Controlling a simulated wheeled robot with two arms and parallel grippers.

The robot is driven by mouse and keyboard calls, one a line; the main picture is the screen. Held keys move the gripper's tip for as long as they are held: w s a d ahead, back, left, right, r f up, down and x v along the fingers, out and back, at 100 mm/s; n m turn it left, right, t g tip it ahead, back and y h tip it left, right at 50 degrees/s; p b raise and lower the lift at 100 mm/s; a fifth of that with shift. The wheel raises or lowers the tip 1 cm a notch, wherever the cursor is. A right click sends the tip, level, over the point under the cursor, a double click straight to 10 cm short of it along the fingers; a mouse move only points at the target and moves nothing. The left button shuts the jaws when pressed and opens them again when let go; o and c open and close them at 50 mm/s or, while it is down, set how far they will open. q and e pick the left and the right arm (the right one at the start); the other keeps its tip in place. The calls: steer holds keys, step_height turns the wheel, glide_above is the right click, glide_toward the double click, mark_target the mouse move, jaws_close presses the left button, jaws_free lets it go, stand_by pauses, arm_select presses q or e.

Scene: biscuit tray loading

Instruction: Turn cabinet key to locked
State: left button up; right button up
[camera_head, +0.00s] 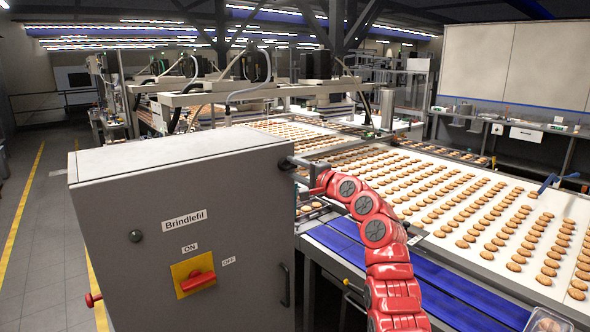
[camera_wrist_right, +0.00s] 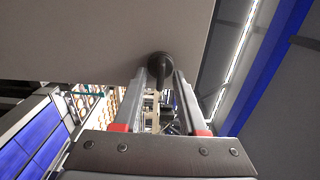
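The grey cabinet (camera_head: 240,240) stands at the left in the head view, its front labelled "Brindlefil". My right gripper (camera_head: 292,163) is at the cabinet's upper right side, on the red arm. In the right wrist view, my right gripper (camera_wrist_right: 160,84) has its fingers apart. A dark key-like part (camera_wrist_right: 160,68) with a round base sits on the grey cabinet face (camera_wrist_right: 90,40), between the fingertips, with gaps on both sides. Its locked or unlocked position cannot be told. My left gripper is not in view.
The cabinet front has a red rotary switch (camera_head: 198,281) on a yellow plate, a small round dark fitting (camera_head: 135,236) and a dark handle (camera_head: 284,285). A conveyor (camera_head: 430,185) with rows of biscuits lies beside my arm. A blue strip (camera_head: 400,275) edges it. The floor at left is clear.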

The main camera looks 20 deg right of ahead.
steer(key=shift+s+d+f, duration=0.1)
steer(key=shift+s+d, duration=0.05)
steer(key=shift+s, duration=0.25)
steer(key=b+v, duration=0.5)
steer(key=v, duration=1.1)
steer(key=shift+s, duration=0.3)
steer(key=shift+w+d, duration=0.1)
